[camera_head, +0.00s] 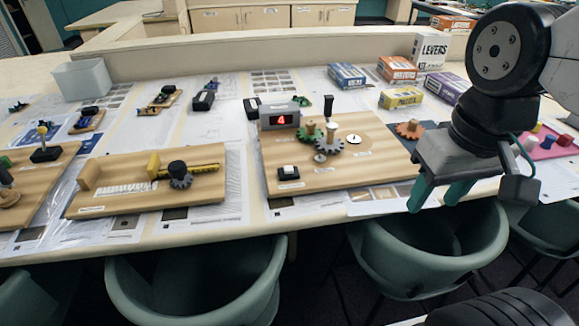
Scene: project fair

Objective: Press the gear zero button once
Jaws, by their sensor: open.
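A wooden gear board (346,180) lies on the table right of centre. At its front left corner is a small black box with a white button top (288,168), which I take for the gear zero button. A grey display box (280,118) behind it shows a red 4. Green and grey gears (326,141) stand on the board, with a black-handled crank (328,108) and a round white dial (354,139). My gripper (432,203) hangs to the right of the board, near the table's front edge. Its teal fingers are apart and empty, away from the button.
A second wooden board (120,175) with a rack and gear lies to the left. Several boxes (400,97) stand at the back right, and a white bin (83,79) at the back left. Green chairs (428,255) stand along the front edge.

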